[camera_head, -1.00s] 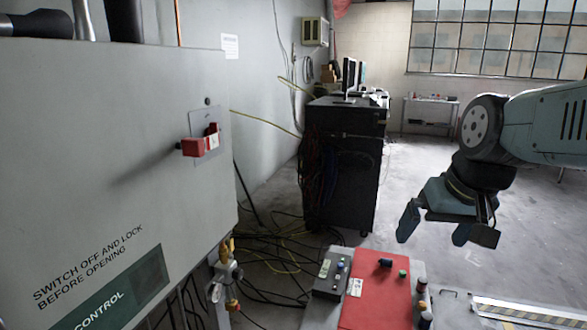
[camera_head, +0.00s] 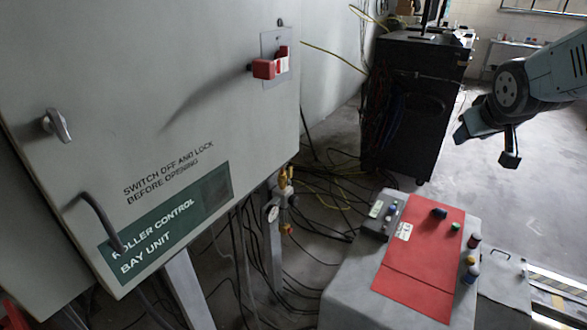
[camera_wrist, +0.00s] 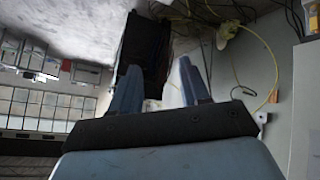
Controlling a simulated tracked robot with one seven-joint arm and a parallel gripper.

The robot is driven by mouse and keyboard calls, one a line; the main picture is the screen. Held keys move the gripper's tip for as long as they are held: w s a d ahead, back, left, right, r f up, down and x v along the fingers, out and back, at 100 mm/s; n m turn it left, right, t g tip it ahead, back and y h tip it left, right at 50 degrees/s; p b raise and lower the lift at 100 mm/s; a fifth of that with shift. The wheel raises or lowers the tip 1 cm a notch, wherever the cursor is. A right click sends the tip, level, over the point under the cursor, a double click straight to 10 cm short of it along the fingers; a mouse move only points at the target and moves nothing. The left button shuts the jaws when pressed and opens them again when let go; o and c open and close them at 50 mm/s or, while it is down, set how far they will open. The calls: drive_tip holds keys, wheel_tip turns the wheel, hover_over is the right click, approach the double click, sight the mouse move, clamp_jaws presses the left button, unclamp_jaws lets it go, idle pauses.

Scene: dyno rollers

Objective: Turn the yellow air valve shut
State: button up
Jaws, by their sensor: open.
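The yellow air valve (camera_head: 285,187) sits low beside the right edge of the grey control cabinet, on a pipe fitting with a round gauge. It is small in the head view, and I cannot tell the exact angle of its handle. My gripper (camera_head: 483,148) hangs at the upper right, well apart from the valve, over open floor. In the wrist view my gripper (camera_wrist: 155,85) shows two blue fingers spread apart with nothing between them. I cannot make out the valve in the wrist view.
The grey cabinet (camera_head: 150,100) with a red switch (camera_head: 264,69) fills the left. A grey bench (camera_head: 350,290) with a red mat (camera_head: 415,262) and small items stands at front. A black cart (camera_head: 415,110) stands behind. Cables (camera_head: 325,200) cover the floor near the valve.

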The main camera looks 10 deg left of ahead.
drive_tip(key=w+a+f+n+t+y, duration=0.1)
drive_tip(key=w+a+f+n, duration=0.15)
drive_tip(key=w, duration=0.25)
drive_tip(key=w+a+f+n+y, duration=0.1)
drive_tip(key=w+a+f, duration=0.1)
drive_tip(key=w+a, duration=0.15)
drive_tip(key=n+g+y, duration=0.4)
drive_tip(key=n+y, duration=0.3)
drive_tip(key=y, duration=0.8)
approach(292, 171)
drive_tip(key=x, duration=0.9)
drive_tip(key=shift+f, duration=0.1)
drive_tip(key=shift+d, duration=0.1)
clamp_jaws()
